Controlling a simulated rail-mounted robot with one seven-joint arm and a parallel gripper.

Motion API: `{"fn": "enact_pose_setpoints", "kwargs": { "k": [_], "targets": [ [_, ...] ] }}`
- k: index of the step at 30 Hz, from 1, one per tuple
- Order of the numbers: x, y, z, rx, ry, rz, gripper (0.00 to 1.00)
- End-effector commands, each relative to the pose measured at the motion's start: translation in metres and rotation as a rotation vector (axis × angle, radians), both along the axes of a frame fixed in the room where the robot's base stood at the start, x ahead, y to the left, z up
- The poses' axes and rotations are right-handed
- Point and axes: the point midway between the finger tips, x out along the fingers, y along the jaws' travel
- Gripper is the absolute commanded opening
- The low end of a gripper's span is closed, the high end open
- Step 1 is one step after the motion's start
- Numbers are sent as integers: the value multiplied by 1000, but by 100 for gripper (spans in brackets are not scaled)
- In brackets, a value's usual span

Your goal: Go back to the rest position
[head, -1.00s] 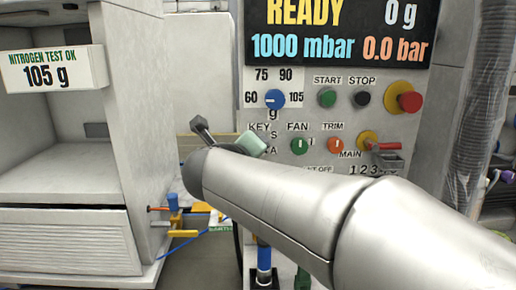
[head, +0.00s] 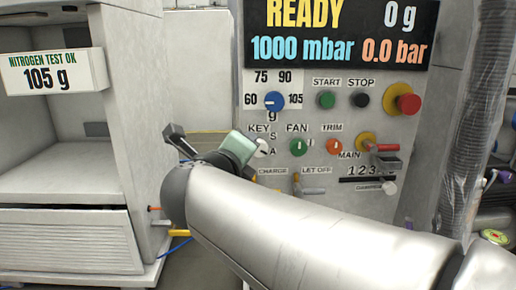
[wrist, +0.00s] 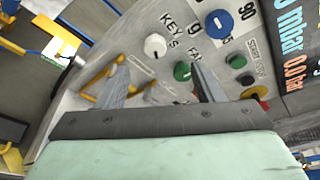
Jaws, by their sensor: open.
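My gripper (wrist: 160,76) shows in the wrist view with its two grey fingers apart and nothing between them. It points at the control panel (head: 412,130), short of its knobs as far as I can tell. In the head view the pale green body of my gripper sits at the wrist's end, in front of the lower left of the panel, and its fingers are hidden. The white KEY knob (wrist: 155,46) shows between and beyond the fingers, and the green FAN knob (wrist: 182,71) near the right finger.
The panel carries a blue dial (head: 274,100), a red button (head: 409,103) and a red-handled MAIN switch (head: 381,147). A pale cabinet (head: 70,175) with an open bay stands at the left. A wrapped column (head: 478,120) stands at the right.

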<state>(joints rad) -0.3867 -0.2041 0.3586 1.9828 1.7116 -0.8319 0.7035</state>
Motion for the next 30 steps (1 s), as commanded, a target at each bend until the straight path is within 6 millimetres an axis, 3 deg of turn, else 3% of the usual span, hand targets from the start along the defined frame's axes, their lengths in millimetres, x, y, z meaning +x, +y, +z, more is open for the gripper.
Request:
{"fn": "enact_pose_setpoints", "kwargs": {
  "k": [2, 5, 8, 10, 15, 18, 22, 25, 30],
  "targets": [
    [13, -4, 21, -161, -34, 119, 61],
    [22, -6, 22, -471, -38, 353, 61],
    [12, -16, -8, -805, 38, 626, 61],
    [-9, -34, -42, -1016, 139, 833, 61],
    [-88, -102, -118, -1345, 445, 1313, 61],
    [-134, -142, -143, -1419, 604, 1533, 61],
    [-179, -179, -156, -1448, 753, 1733, 61],
    [-198, -194, -160, -1449, 815, 1817, 61],
    [-206, -200, -163, -1449, 842, 1855, 61]
  ]
}}
